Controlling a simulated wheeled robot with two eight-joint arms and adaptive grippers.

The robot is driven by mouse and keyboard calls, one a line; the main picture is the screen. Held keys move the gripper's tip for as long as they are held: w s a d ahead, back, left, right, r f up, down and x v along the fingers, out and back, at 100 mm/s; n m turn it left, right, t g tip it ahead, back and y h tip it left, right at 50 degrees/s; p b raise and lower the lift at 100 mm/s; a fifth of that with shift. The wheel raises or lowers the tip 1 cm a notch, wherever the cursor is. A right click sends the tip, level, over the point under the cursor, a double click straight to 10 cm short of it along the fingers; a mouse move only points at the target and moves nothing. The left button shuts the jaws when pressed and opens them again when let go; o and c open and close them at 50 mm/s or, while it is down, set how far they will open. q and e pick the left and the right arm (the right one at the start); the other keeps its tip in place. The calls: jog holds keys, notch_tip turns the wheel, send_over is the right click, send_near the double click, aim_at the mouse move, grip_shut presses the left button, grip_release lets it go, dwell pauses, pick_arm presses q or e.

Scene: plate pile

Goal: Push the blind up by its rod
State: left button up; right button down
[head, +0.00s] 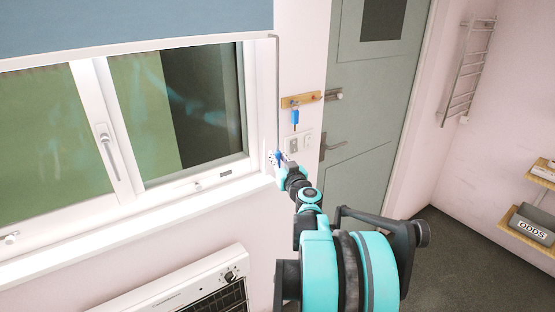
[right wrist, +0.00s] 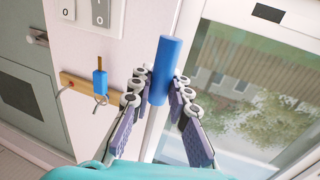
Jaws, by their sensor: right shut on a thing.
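The blue-grey blind (head: 130,22) hangs over the top of the window, its pale bottom bar (head: 130,50) slightly slanted in the head view. A thin grey rod (head: 277,90) runs down from the blind's right end along the window frame. Its blue handle (head: 277,156) is at the lower end. My right gripper (head: 282,161) is at this handle, beside the window's lower right corner. In the right wrist view, the blue handle (right wrist: 164,68) stands between the two fingers of my right gripper (right wrist: 160,88), which are shut on it. My left gripper is not in view.
The window (head: 185,115) is at left, above a white sill (head: 150,216). A wooden key rack (head: 300,100) with a blue-tagged key and wall switches (head: 293,144) are just right of the rod. A white heater (head: 180,285) stands below, and a grey-green door (head: 370,120) is at right.

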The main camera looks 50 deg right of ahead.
aim_at(278, 42)
notch_tip(278, 42, up, 34)
jog(key=p, duration=2.3)
jog(key=shift+r, duration=0.15)
jog(key=shift+r+p, duration=0.4)
jog(key=shift+r, duration=0.15)
jog(key=shift+d+r, duration=0.1)
jog(key=c, duration=1.4)
grip_release()
